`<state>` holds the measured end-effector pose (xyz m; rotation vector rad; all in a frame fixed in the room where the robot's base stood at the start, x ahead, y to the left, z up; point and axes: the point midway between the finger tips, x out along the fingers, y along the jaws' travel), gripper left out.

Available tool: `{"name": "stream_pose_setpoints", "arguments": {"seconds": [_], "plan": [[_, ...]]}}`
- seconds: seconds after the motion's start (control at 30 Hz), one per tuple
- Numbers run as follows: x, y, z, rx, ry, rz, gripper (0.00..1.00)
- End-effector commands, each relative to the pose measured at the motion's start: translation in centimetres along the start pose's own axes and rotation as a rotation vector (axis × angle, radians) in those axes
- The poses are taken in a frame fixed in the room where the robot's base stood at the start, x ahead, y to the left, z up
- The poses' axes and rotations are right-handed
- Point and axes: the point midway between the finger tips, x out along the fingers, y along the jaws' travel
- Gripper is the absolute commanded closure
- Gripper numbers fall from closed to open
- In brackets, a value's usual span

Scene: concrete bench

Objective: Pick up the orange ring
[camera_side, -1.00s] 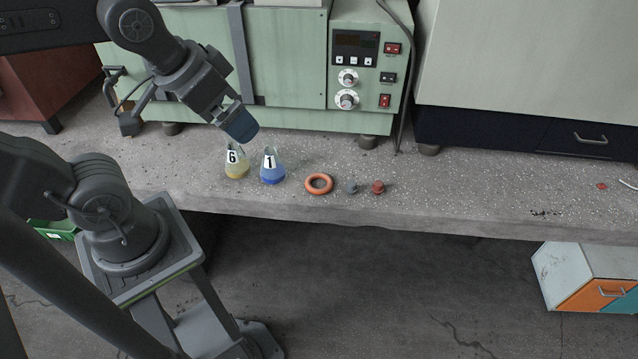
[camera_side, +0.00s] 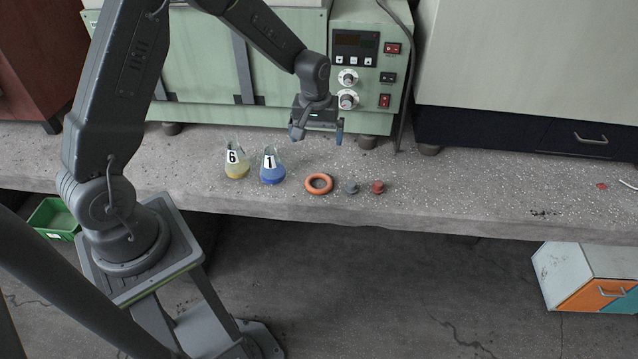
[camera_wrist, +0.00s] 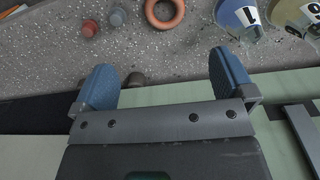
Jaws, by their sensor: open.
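The orange ring (camera_side: 319,184) lies flat on the concrete bench, between the blue flask and a small grey stopper. In the wrist view the ring (camera_wrist: 179,15) shows at the top edge, partly cut off. My gripper (camera_side: 317,137) is above the bench, behind the ring in the side view and higher than it. Its two blue fingertips are spread apart, also seen in the wrist view (camera_wrist: 166,84), with nothing between them. The gripper is apart from the ring.
The flask marked 1 (camera_side: 271,176) with blue liquid and the flask marked 6 (camera_side: 237,170) with yellow liquid stand left of the ring. The grey stopper (camera_side: 351,187) and red stopper (camera_side: 377,187) are to its right. A green machine (camera_side: 290,60) stands behind. The bench's right side is mostly clear.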

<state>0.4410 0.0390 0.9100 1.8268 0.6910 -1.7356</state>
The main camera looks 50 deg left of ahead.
Motion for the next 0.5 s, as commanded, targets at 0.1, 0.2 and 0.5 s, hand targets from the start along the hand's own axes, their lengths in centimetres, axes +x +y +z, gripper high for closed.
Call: {"name": "stream_pose_setpoints", "arguments": {"seconds": [0.1,0.2,0.5], "plan": [[3.2,-0.3,-0.8,-0.052,-0.029,-0.019,0.0],[4.5,-0.4,-1.1,-0.073,-0.038,-0.025,0.0],[9.2,-0.5,-0.9,-0.079,-0.045,-0.03,0.0]]}}
